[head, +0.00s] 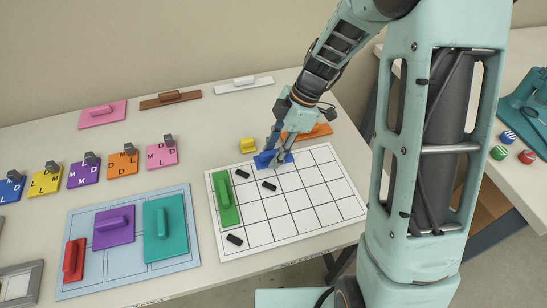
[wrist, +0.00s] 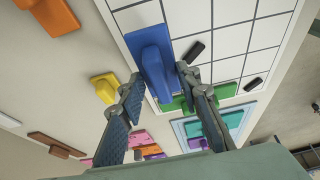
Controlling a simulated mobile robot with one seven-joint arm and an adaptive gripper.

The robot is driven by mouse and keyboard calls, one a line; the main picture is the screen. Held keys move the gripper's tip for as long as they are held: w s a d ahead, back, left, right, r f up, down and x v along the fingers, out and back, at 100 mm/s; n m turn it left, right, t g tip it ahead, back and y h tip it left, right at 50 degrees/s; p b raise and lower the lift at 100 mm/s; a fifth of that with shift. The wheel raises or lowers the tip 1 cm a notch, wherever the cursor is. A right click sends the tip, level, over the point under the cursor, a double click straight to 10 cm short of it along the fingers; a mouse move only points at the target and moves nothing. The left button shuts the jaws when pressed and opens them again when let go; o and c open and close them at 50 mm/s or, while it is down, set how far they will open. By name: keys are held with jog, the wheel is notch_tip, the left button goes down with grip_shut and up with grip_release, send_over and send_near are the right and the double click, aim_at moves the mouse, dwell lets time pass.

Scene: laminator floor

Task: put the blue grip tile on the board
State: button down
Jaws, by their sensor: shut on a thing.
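The blue grip tile (head: 263,160) is at the far edge of the white grid board (head: 318,208). My gripper (head: 277,151) is shut on the tile's raised grip. In the wrist view the blue tile (wrist: 152,48) has its grip between the two fingers of my gripper (wrist: 158,80), over the edge row of the board's grid (wrist: 228,42). I cannot tell whether the tile touches the board. A green grip tile (head: 225,200) lies along the board's left side, and several small black bars (head: 234,239) lie on the board.
A yellow piece (head: 247,145) stands just left of the blue tile, and an orange grip tile (head: 317,131) lies behind it. A pale blue board (head: 95,275) with red, purple and teal tiles lies to the left. The grid's right cells are clear.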

jog(key=shift+w+f, duration=0.3)
jog(key=shift+f, duration=0.1)
jog(key=shift+f+b, duration=0.8)
jog(key=shift+f, duration=0.7)
jog(key=shift+f, duration=0.2)
jog(key=c, duration=1.4)
grip_release()
jog(key=shift+w+d+r, duration=0.1)
jog(key=shift+w+r, duration=0.05)
jog(key=shift+r, duration=0.3)
jog(key=v, duration=1.1)
jog(key=shift+d+r, duration=0.15)
jog(key=shift+r, duration=0.05)
